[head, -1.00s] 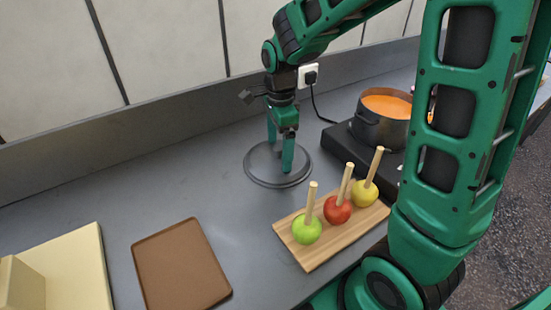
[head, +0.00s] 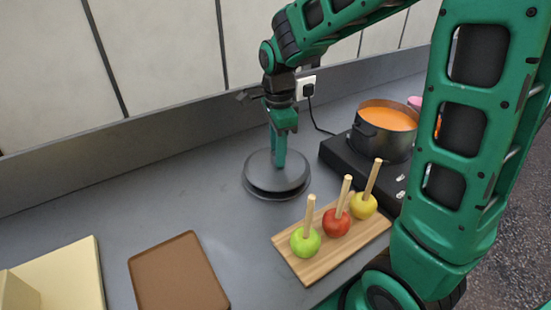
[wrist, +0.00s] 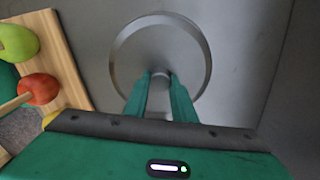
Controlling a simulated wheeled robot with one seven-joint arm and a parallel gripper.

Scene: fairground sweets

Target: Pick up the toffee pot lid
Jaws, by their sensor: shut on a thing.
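The toffee pot lid (head: 258,173) is a round grey metal disc with a small knob in the middle. In the head view a dark band shows under its rim, so it looks held slightly above the counter. My gripper (head: 279,163) points down over its centre, shut on the lid's knob. In the wrist view the fingertips (wrist: 160,76) meet around the knob, and the lid (wrist: 132,50) spreads out beyond them. The fingers partly hide the knob. The toffee pot (head: 384,143) stands uncovered on a black hob, with orange toffee inside.
A wooden board (head: 318,264) with green, red and yellow apples on upright sticks lies in front of the lid and hob (head: 350,160). A brown tray (head: 176,275) and a pale block (head: 72,278) are at left. The counter left of the lid is clear.

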